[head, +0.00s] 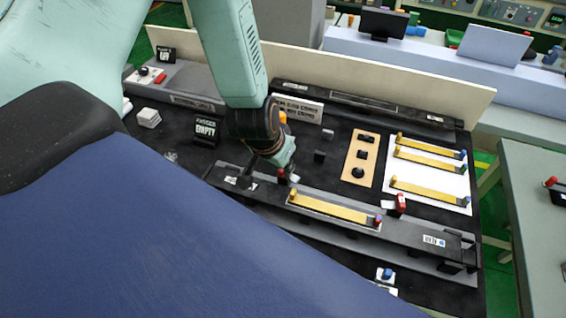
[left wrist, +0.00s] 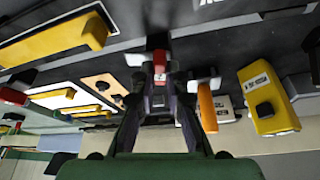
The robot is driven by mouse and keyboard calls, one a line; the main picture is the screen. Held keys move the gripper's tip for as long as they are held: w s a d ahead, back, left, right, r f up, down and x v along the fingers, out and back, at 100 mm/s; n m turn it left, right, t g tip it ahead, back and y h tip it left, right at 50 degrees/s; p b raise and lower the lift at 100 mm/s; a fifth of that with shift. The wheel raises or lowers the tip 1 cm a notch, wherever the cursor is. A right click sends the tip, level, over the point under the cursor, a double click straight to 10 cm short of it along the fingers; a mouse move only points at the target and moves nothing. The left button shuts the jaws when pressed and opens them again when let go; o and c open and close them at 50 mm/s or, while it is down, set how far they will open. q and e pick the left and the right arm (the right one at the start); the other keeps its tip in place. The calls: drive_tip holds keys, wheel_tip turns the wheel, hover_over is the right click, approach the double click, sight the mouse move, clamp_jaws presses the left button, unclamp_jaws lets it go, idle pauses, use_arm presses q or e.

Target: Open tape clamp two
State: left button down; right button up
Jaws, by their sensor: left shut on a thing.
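My left gripper (head: 284,168) reaches down to the left end of the long dark fixture rail (head: 410,232). It is shut on a small red clamp handle (head: 282,175). In the left wrist view the red handle (left wrist: 160,60) sits between the fingertips (left wrist: 160,78). A second red clamp (head: 401,203) stands at the right of the gold strip (head: 330,208) that lies along the rail. That clamp shows at the left wrist view's left edge (left wrist: 12,97). I cannot read any clamp number. My right gripper is not in view.
Several gold strips lie on a white sheet (head: 455,190) at the right. A tan panel (head: 360,158) with black knobs is beside it. An "EMPTY" sign (head: 206,128) stands left of my gripper. A yellow block (left wrist: 268,100) and an orange part (left wrist: 207,106) are close by.

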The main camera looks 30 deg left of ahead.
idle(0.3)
use_arm(q)
drive_tip(key=c, duration=1.4)
unclamp_jaws()
drive_tip(key=shift+o, duration=0.2)
drive_tip(key=v, duration=1.2)
drive_tip(key=shift+s, duration=0.15)
